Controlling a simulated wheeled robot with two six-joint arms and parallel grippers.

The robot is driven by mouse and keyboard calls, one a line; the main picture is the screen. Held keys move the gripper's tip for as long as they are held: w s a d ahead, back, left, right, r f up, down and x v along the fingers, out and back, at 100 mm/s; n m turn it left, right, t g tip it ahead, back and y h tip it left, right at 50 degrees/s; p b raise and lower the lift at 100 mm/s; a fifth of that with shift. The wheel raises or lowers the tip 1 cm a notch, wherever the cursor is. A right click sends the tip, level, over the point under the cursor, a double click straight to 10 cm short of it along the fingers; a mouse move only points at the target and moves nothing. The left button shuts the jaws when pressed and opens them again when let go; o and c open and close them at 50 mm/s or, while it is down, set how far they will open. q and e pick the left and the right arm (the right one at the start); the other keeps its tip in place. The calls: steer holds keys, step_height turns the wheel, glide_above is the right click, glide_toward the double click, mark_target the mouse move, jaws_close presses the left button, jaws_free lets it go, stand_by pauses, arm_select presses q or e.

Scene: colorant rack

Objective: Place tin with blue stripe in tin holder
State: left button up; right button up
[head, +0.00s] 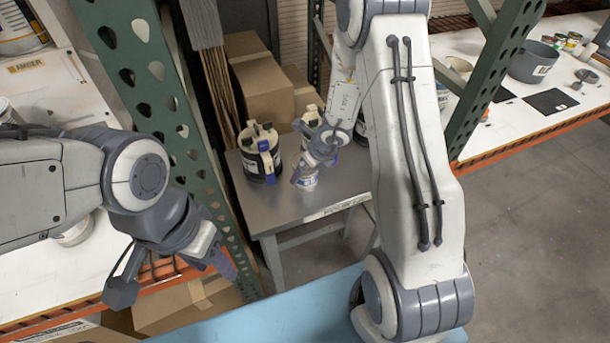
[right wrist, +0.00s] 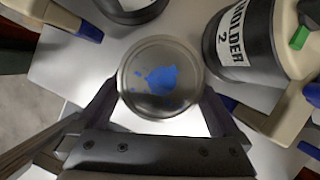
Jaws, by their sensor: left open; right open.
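A small white tin with a blue band (head: 308,181) stands on the grey side table. In the right wrist view its round lid (right wrist: 160,78), spotted with blue paint, lies between the fingers of my right gripper (right wrist: 160,108). That gripper (head: 308,168) is open around the tin; contact cannot be told. A dark tin holder with cream clamps (head: 258,158) stands left of the tin in the head view. A holder labelled "HOLDER 2" (right wrist: 238,42) is close by in the right wrist view. My left gripper (head: 175,275) is open and empty, far from the tin.
The grey table (head: 340,184) also bears other holders behind the tin, partly hidden by my right arm. Green rack posts (head: 150,90) flank the table. Cardboard boxes (head: 262,88) stand behind it. A white shelf at right holds a grey pot (head: 533,62).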

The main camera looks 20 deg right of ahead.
jaws_close()
steer(key=shift+r, duration=0.2)
